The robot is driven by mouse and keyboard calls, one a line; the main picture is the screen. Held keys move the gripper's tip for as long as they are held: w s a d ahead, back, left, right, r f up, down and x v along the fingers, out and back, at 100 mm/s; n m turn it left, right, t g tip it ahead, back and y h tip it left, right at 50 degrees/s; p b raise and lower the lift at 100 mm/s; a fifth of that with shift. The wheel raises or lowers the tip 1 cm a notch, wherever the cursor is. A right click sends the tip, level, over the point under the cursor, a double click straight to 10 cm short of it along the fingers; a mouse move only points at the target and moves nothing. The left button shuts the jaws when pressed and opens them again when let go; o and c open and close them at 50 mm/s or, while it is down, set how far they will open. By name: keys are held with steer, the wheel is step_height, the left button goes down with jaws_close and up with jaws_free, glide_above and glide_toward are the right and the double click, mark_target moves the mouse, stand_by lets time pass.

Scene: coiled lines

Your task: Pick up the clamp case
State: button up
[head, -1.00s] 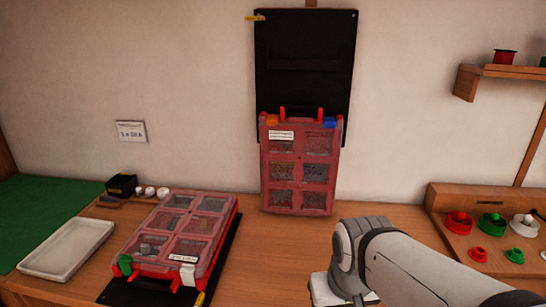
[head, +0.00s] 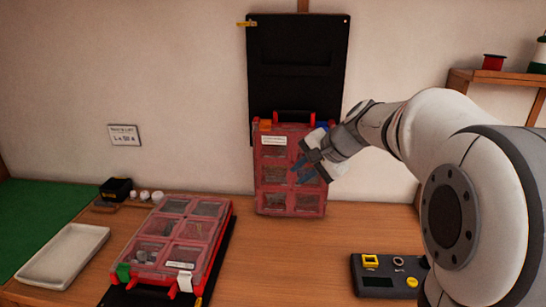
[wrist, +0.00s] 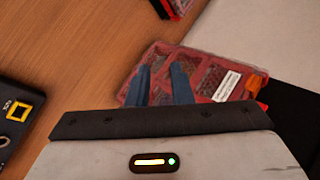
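Two red cases with clear six-window lids are in the head view; I cannot read which is the clamp case. One case (head: 272,196) stands upright against the wall, with a red handle on top, a white label, an orange latch and a blue latch. The other case (head: 206,229) lies flat at the left, with a green and a white latch. My gripper (head: 296,171) is in front of the upright case's right side, partly covering it. In the wrist view, its two blue fingers (wrist: 162,66) are apart with nothing visible between them, over the upright case (wrist: 208,71).
A black board (head: 299,65) hangs behind the upright case. A device with buttons (head: 388,277) is at the front right. A white tray (head: 62,255) and black box (head: 117,189) are at the left. A shelf (head: 498,77) is at the right.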

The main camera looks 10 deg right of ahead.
mark_target(297, 112)
steer(key=w+d+r+m+t+y+p, duration=0.1)
steer(key=w+d+r+m+t, duration=0.15)
steer(key=w+r, duration=0.4)
steer(key=w+d+r+m+t+y+p, duration=0.1)
steer(key=w+d+r+m+t+y, duration=0.2)
steer(key=w, duration=0.7)
steer(key=shift+m+g+h, duration=0.25)
steer(key=shift+g+h, duration=0.2)
steer(key=shift+h, duration=0.15)
steer(key=p+x, duration=0.1)
steer(key=x, duration=0.3)
steer(key=p+x, duration=0.1)
steer(key=x, duration=0.1)
steer(key=shift+w+d+r+p, duration=0.15)
steer(key=shift+w+d+p, duration=0.15)
steer(key=shift+p, duration=0.05)
steer(key=shift+w+a+f, duration=0.25)
steer(key=shift+w, duration=0.05)
steer(key=shift+s, duration=0.1)
steer(key=shift+c, duration=0.4)
jaws_close()
steer(key=shift+r, duration=0.25)
